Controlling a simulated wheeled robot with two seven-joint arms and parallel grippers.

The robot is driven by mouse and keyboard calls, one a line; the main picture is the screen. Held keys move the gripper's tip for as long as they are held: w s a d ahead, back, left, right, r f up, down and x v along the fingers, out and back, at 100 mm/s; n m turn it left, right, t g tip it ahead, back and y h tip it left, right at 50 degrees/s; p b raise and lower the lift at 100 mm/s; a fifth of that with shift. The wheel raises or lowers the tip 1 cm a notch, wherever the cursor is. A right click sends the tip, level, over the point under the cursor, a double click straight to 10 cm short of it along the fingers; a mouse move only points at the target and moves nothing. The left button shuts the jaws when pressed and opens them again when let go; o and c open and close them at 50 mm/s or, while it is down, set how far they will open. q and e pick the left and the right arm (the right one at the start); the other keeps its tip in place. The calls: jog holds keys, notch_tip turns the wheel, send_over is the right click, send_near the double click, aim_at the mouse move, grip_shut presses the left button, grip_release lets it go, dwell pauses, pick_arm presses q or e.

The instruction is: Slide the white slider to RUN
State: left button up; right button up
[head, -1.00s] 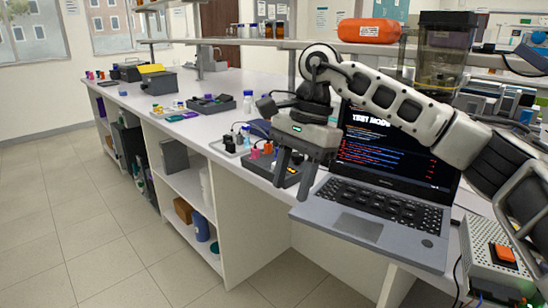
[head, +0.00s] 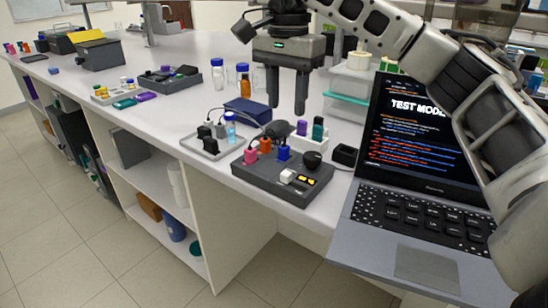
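The dark grey rig box (head: 255,180) sits near the front edge of the bench, left of the laptop. Its white slider (head: 287,176) is on the right part of its top, beside small yellow-lit marks (head: 307,179); I cannot read any RUN label. Coloured plugs and a black knob (head: 312,159) stand behind the slider. My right gripper (head: 287,109) points down above the rig in the picture, apart from the slider. Its two fingers are spread with nothing between them. My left gripper is out of view.
An open laptop (head: 420,212) showing TEST MODE stands close on the right. A grey tray (head: 213,148) with black parts and a small bottle lies left of the rig. A blue box (head: 247,111) and bottles (head: 216,76) stand behind. The bench front edge is close.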

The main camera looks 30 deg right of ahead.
aim_at(286, 173)
jog(key=f, duration=1.5)
jog(key=shift+s+b, duration=0.3)
